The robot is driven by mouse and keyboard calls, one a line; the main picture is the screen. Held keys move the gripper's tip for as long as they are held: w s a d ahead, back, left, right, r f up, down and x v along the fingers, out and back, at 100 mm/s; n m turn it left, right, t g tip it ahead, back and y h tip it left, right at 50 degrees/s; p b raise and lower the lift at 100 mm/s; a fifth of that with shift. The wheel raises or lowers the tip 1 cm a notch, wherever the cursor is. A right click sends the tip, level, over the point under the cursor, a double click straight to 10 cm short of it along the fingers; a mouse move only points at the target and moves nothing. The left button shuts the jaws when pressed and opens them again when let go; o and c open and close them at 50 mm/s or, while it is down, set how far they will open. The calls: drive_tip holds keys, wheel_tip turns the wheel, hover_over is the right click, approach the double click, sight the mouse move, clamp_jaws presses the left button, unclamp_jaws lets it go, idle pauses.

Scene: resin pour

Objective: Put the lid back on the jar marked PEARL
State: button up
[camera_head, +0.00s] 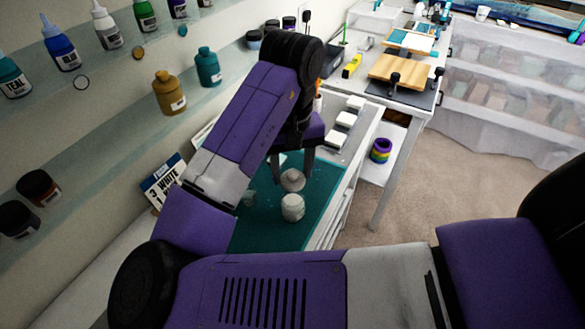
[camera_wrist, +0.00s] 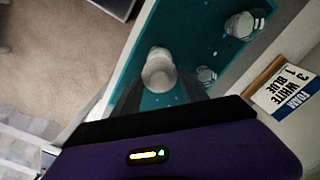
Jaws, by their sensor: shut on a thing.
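My gripper (camera_head: 292,166) points down over the teal mat (camera_head: 324,171), shut on a pale round lid (camera_head: 292,181). A whitish jar (camera_head: 292,209) stands upright on the mat just below the lid; a small gap shows between them. I cannot read any marking on this jar. In the wrist view, the lid (camera_wrist: 158,75) sits between my fingers (camera_wrist: 157,88) and covers most of what is beneath it.
Other pale jars (camera_wrist: 240,25) (camera_wrist: 206,75) stand on the mat's far side. A printed card (camera_head: 162,182) leans by the wall. Bottles (camera_head: 168,93) line the shelves at left. White blocks (camera_head: 346,119) sit behind the mat. Carpet lies clear to the right.

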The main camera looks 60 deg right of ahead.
drive_tip(key=shift+f+b, duration=2)
drive_tip(key=shift+f, duration=0.6)
drive_tip(key=shift+p, duration=0.55)
drive_tip(key=shift+f+p, duration=0.2)
drive_tip(key=shift+p, duration=0.2)
idle(0.8)
drive_tip(key=o, duration=1.9)
drive_tip(key=shift+c, duration=0.2)
drive_tip(key=shift+r+p, duration=3.55)
drive_tip(key=shift+p, duration=0.45)
